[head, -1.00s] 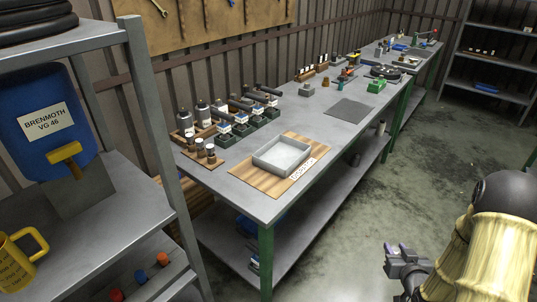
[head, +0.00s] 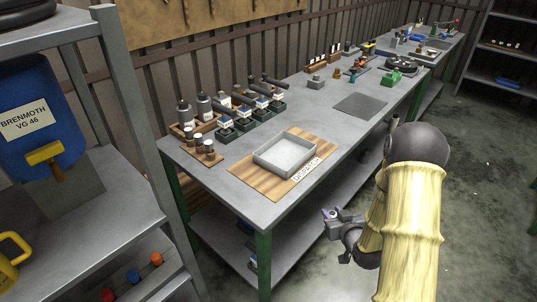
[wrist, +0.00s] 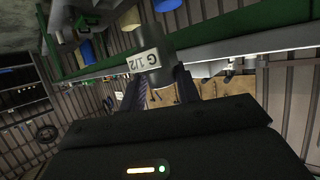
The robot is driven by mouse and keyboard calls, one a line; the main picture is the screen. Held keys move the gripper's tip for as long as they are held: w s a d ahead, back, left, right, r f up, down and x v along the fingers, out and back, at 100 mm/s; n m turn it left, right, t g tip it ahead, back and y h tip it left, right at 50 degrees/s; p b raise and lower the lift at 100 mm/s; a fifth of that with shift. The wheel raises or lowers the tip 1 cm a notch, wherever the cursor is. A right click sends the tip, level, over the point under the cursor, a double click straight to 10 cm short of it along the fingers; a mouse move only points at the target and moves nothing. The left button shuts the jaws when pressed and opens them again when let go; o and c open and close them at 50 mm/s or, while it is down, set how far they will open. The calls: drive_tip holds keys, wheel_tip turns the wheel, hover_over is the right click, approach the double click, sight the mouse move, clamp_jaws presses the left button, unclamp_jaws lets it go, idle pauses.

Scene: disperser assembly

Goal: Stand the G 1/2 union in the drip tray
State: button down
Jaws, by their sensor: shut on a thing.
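The drip tray (head: 270,164) is a shallow, light grey, empty-looking tray on a wooden board at the near end of the workbench in the head view. My gripper (head: 331,216) is off the bench's front edge, to the lower right of the tray and apart from it. In the wrist view my gripper (wrist: 158,82) is shut on the G 1/2 union (wrist: 151,66), a grey cylindrical part with a white "G 1/2" label. The union's far end and the finger contact are partly hidden.
The wooden board (head: 247,178) carries a "DISPATCH" label. Several bottles and dark green blocks stand behind the tray on the workbench (head: 240,203). A grey mat (head: 361,106) lies farther right. A shelf with a blue drum (head: 35,120) stands at the left.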

drive_tip(key=shift+w+a, duration=0.25)
drive_tip(key=shift+w, duration=0.05)
drive_tip(key=shift+s+a, duration=0.1)
